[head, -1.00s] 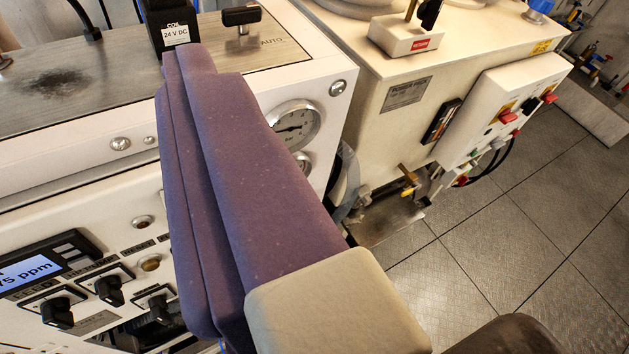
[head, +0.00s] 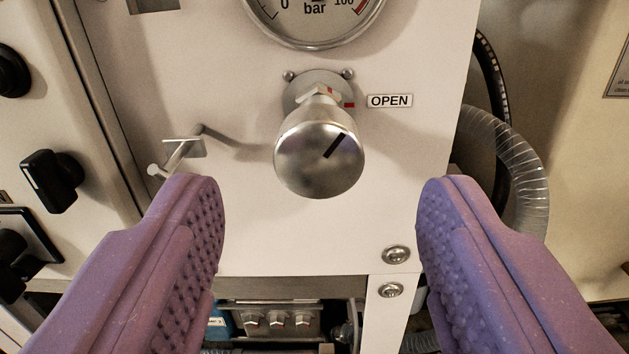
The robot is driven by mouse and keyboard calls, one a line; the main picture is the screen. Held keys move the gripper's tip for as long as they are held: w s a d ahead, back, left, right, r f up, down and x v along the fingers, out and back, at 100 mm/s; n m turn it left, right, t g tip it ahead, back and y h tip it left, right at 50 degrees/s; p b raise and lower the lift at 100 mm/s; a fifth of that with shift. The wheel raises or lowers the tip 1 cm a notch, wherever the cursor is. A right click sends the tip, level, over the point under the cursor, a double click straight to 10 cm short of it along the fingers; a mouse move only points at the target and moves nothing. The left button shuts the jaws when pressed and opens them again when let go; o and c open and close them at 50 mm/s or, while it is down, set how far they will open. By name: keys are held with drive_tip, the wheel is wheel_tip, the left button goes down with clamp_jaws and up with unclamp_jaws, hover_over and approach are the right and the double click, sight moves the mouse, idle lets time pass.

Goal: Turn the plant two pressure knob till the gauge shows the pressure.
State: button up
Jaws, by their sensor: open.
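A round silver metal knob (head: 318,165) with a black line on its face stands out from a white panel (head: 300,240). The black line slants up to the right. A small red mark sits on the collar behind it, beside an "OPEN" label (head: 390,101). Above the knob is a gauge (head: 313,22) in bar; only its lower part shows and its needle cannot be made out. My gripper (head: 318,200) is open, its purple padded fingers spread wide to the left and right of the knob, touching nothing. I cannot tell whether this knob belongs to plant two.
A metal hook-like bracket (head: 180,155) sticks out left of the knob. Black knobs (head: 52,180) sit on the panel at far left. A clear ribbed hose (head: 520,165) curves at the right. Fittings (head: 280,320) show in an opening below.

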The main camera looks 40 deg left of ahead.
sight(319, 158)
drive_tip(key=x, duration=0.6)
drive_tip(key=shift+a+b, duration=0.1)
drive_tip(key=shift+b, duration=0.25)
